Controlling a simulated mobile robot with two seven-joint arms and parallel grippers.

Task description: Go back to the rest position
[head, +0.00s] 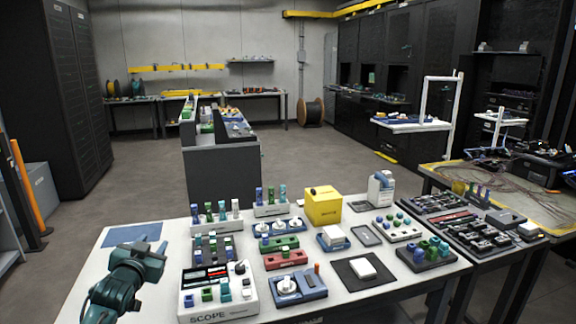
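My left gripper (151,244) is dark teal and comes in at the lower left of the head view. It is over the left end of the white worktable (110,262), near a blue mat (132,234) and left of the SCOPE unit (218,311). Its two fingertips look apart, with nothing seen between them. My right gripper is not in view.
The table holds several small fixtures, a yellow box (323,207), a white bottle (381,189) and a black mat (345,272) with a white block. A second table (560,215) with dark trays adjoins on the right. The floor at left is open.

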